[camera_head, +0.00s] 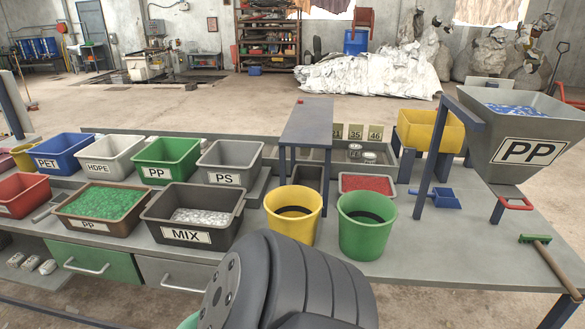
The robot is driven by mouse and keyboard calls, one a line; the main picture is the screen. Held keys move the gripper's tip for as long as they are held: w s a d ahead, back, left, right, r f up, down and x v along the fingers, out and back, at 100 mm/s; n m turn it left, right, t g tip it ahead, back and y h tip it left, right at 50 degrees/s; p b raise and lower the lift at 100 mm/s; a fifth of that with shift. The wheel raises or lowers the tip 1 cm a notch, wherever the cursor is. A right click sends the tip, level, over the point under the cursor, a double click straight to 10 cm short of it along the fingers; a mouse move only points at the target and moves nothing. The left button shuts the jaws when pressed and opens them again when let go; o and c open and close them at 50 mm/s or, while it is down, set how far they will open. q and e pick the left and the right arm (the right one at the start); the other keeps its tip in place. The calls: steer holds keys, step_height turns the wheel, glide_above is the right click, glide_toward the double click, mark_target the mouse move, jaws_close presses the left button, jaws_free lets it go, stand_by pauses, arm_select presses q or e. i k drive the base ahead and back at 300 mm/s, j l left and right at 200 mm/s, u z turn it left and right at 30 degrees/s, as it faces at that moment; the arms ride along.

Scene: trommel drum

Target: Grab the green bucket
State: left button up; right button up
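The green bucket (366,240) stands upright on the grey table (450,240), near its front edge, right of the middle of the view. It is round and open at the top, with a dark band visible inside. A yellow bucket (292,228) of similar shape stands just left of it. A dark, ribbed link of my arm rises at the bottom centre, in front of and left of the green bucket. Neither of my grippers shows in this view.
Behind the buckets are a grey stand (307,122) and a tray of red granules (367,184). Labelled bins, including a green PP bin (167,158) and a MIX bin (192,214), fill the left. A PP hopper (525,140) and blue scoop (437,198) are right.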

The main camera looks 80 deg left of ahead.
mark_target(367, 218)
steer(key=u, duration=2.4)
